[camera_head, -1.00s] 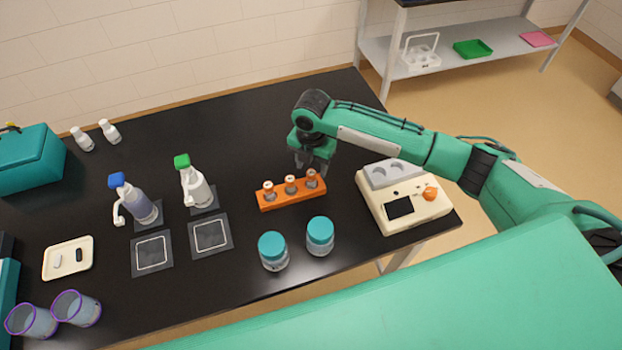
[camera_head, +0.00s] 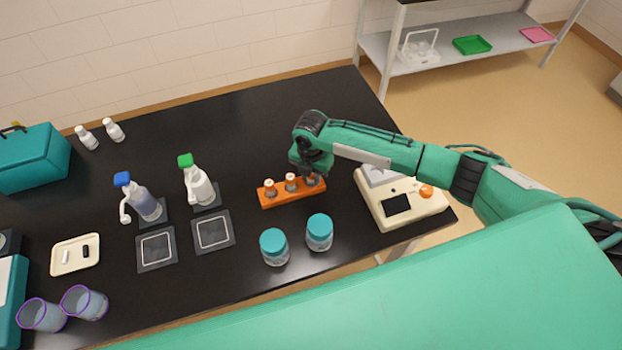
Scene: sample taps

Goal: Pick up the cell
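The right cell is partly hidden by the gripper. My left gripper is not in view.
A cream meter (camera_head: 404,207) with an orange knob stands right of the rack. Two teal-lidded jars (camera_head: 320,232) stand in front. A green-capped bottle (camera_head: 198,184) and a blue-capped bottle (camera_head: 140,198) stand left, near dark mats (camera_head: 213,231). A cream tray (camera_head: 75,254) lies far left.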

